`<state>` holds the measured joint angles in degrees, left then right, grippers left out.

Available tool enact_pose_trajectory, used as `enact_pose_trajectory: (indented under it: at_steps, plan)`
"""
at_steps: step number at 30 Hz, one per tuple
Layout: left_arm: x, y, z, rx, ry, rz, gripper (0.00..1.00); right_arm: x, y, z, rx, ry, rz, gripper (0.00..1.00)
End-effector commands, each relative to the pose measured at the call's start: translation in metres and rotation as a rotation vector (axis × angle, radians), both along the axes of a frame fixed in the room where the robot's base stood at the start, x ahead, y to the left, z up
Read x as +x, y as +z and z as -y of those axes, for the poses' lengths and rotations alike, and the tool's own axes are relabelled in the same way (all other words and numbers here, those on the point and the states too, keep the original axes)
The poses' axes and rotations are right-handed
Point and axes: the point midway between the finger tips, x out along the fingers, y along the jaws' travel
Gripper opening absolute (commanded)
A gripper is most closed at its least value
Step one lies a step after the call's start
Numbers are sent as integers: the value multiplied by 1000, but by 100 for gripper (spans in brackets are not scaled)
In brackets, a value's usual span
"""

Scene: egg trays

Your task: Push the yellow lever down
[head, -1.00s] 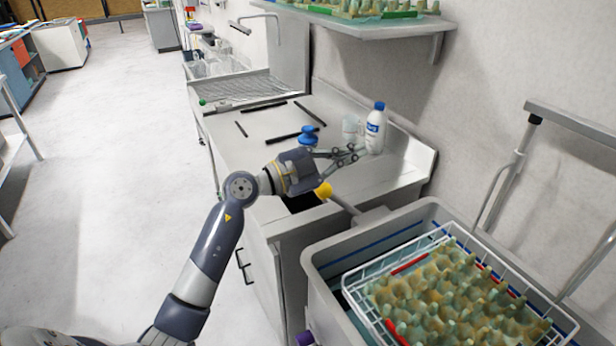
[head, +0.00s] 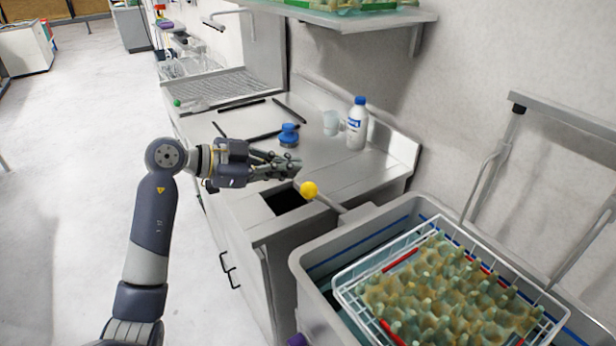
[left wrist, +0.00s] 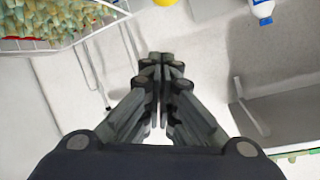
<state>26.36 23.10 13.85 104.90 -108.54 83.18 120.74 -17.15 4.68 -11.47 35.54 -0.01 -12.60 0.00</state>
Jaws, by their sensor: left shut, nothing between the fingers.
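The yellow lever ends in a round yellow knob (head: 309,190) on a grey arm that slants up from the machine beside the counter. A sliver of the knob also shows at the top edge of the left wrist view (left wrist: 166,2). My left gripper (head: 294,166) is shut and empty. Its fingertips are just up and to the left of the knob in the head view, with a small gap between them. The closed fingers fill the middle of the left wrist view (left wrist: 162,62). My right gripper is not in view.
A grey tub (head: 318,262) with a white wire basket (head: 347,297) holding egg trays (head: 445,290) stands at the lower right. On the counter (head: 335,165) are a blue-capped bottle (head: 357,125), a cup (head: 331,122) and a blue object (head: 288,134). A shelf (head: 345,18) overhangs the back.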

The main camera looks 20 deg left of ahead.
Motion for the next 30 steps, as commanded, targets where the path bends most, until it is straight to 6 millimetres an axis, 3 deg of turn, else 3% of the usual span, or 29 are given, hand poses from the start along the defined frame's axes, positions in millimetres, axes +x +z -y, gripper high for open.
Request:
enact_pose_trajectory:
  at_steps: [5,17,21,30]
  plan:
    - [12,-4,15,-6,-3,0,0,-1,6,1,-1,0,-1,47]
    - [65,-33,73,-3,-4,-2,0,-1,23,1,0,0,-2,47]
    - [59,-50,52,-2,2,-3,0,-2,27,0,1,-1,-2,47]
    - [57,-62,40,0,0,0,0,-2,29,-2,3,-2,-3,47]
